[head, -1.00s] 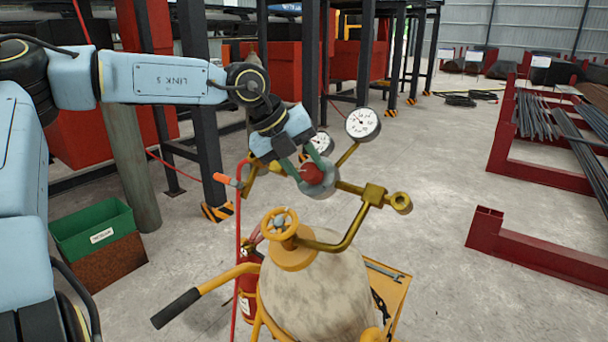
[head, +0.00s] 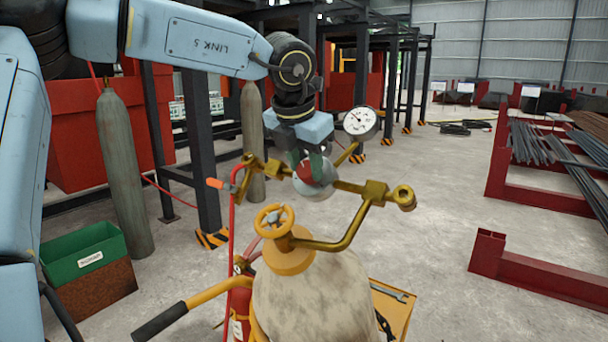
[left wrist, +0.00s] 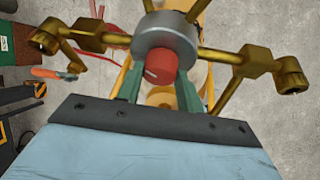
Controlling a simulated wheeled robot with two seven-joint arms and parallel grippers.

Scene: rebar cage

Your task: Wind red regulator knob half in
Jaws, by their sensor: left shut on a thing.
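The red regulator knob (head: 305,171) sits on the grey regulator body (head: 318,187) above the gas cylinder (head: 312,296). My left gripper (head: 314,166) comes down on it from above, with its green fingers on either side of the knob. In the left wrist view the red knob (left wrist: 161,68) stands out from the round grey body (left wrist: 166,40), with a pale mark on its face. The fingers of my left gripper (left wrist: 160,88) are shut on the knob there. The right gripper is in neither current view.
A pressure gauge (head: 360,122) stands right of the gripper. Brass pipes (head: 362,210) and a yellow valve handwheel (head: 273,219) lie close below. A red hose (head: 233,225) hangs at left.

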